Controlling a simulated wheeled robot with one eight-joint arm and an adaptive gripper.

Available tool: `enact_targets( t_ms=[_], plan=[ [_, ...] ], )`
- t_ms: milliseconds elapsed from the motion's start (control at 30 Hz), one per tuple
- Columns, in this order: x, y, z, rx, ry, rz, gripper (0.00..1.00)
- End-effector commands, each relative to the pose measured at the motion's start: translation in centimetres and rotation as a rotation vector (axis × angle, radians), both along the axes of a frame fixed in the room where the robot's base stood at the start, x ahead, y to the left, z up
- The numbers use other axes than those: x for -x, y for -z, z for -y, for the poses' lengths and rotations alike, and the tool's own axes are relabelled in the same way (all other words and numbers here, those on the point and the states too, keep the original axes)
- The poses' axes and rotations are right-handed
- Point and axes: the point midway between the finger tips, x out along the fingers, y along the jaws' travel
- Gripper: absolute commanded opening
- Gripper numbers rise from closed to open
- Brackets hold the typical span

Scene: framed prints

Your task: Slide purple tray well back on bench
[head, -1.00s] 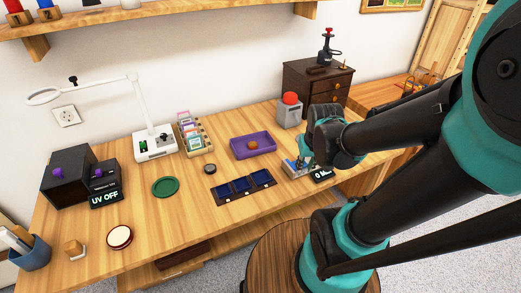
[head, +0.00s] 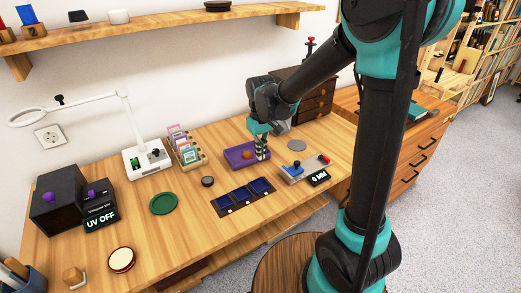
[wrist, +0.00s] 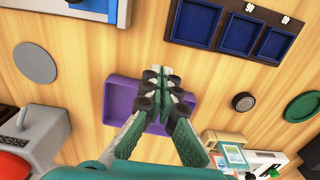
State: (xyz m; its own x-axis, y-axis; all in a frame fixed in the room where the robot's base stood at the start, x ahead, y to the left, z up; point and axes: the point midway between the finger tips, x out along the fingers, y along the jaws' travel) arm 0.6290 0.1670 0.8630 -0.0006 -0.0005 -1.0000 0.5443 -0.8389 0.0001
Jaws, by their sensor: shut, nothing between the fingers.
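The purple tray (head: 236,159) lies on the wooden bench, right of the card rack. In the wrist view the shut fingertips (wrist: 167,76) overlap the edge of the purple tray (wrist: 120,93) that faces the blue-compartment holder. I cannot tell whether they touch it.
The blue-compartment holder (head: 225,206) lies in front of the tray. The card rack (head: 187,148) and white lamp base (head: 147,163) stand left. A blue-knobbed device (head: 297,173) and a grey disc (head: 297,146) lie right. A dark drawer cabinet (head: 318,100) stands behind.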

Motion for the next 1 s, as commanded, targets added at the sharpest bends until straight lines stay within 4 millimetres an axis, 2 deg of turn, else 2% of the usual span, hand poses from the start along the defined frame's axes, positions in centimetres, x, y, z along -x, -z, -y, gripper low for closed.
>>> enact_targets(
  t_ms=[100,367,633,1000],
  plan=[
    [-0.1,2.2,0.0,0.000,0.000,0.000,0.00],
    [0.0,6.6,0.0,-0.001,0.001,0.001,0.00],
    [-2.8,6.6,-1.8,-0.001,0.000,0.001,0.00],
    [-3.4,6.6,-2.1,-0.001,0.001,0.001,0.00]
  ],
)
